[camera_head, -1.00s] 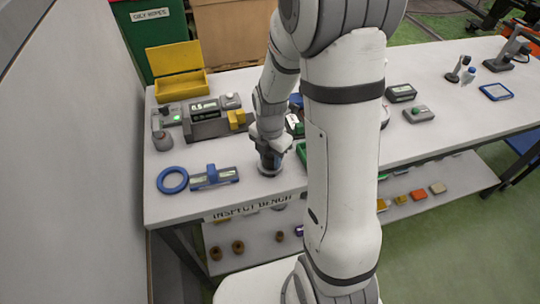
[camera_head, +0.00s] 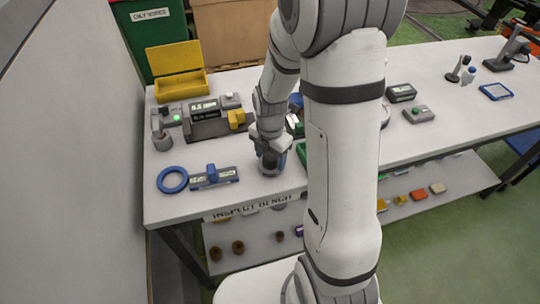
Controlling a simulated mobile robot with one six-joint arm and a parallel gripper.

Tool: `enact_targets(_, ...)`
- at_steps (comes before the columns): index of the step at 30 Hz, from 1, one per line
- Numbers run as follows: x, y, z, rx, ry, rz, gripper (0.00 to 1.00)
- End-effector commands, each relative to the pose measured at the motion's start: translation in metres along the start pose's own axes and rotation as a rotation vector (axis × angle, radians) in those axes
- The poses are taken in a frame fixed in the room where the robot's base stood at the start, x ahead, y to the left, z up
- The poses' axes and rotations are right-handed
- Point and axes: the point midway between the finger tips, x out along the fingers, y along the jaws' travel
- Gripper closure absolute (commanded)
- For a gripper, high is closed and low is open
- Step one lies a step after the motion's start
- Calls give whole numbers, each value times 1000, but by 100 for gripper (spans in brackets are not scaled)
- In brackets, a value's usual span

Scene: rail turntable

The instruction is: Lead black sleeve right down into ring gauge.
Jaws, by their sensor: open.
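My gripper (camera_head: 271,153) points down near the front of the bench, and its jaws are open. A dark round piece (camera_head: 267,169) stands on the bench top right below and between the fingers; it may be the black sleeve, possibly with the ring gauge around its foot. The fingers cover part of it, so I cannot tell whether it is seated in a ring.
A grey block with a blue part (camera_head: 214,177) lies between the ring and my gripper. Behind stand a grey display unit (camera_head: 205,118) and an open yellow box (camera_head: 179,77). My arm hides the middle of the bench (camera_head: 430,140). Brown pieces sit on the lower shelf.

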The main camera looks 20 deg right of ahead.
Motion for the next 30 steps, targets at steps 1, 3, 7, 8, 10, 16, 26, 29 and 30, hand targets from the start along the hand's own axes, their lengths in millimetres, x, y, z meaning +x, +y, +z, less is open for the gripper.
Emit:
enact_targets(1, 1, -1, 0, 0, 1, -2, 37)
enact_targets(3, 0, -1, 0, 0, 1, -2, 37)
enact_targets(7, -9, 0, 0, 0, -1, 1, 37)
enact_targets(8, -13, 0, 0, 0, -2, 2, 37)
enact_targets(10, -24, 1, 0, 0, -3, 4, 37)
enact_targets(16, -57, 1, 0, -1, -3, 3, 37)
enact_targets(26, -78, 0, 0, 1, -1, 0, 37)
enact_targets(29, -82, -2, -2, 41, -4, 6, 37)
enact_targets(30, -86, -3, -3, 79, -7, 10, 37)
